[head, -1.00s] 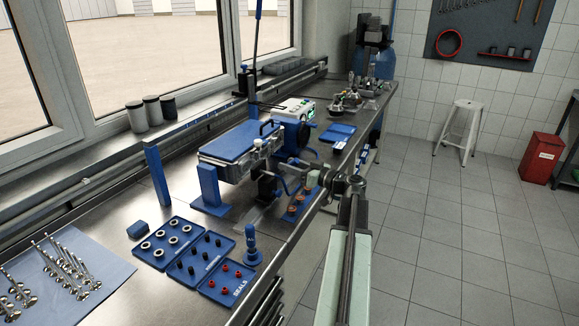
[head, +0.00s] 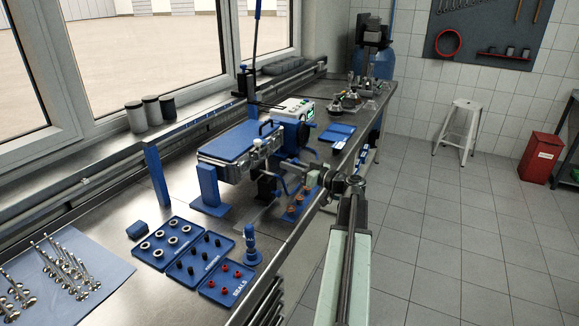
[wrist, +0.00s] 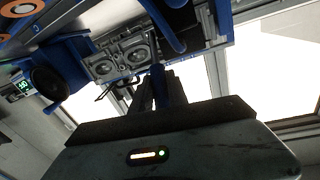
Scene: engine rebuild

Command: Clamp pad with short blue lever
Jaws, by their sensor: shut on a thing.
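The short blue lever (wrist: 159,84) stands between the dark fingers of my gripper (wrist: 157,90) in the wrist view. The fingers are shut on it, hiding part of its length. A round black pad (wrist: 48,86) on a blue bracket shows left of the fingers in the wrist view. In the head view a black pad (head: 266,186) shows beside the metal cylinder head (head: 238,166), under the blue plate (head: 238,140). The grip itself is small and partly hidden in the head view. I cannot tell whether the pad touches the cylinder head.
Blue trays (head: 165,243) of rings and seals lie on the front of the bench, with a blue-handled tool (head: 251,247) beside them. A blue post (head: 156,175) stands at left. A small tray of copper-coloured parts (head: 304,198) sits close to my arm.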

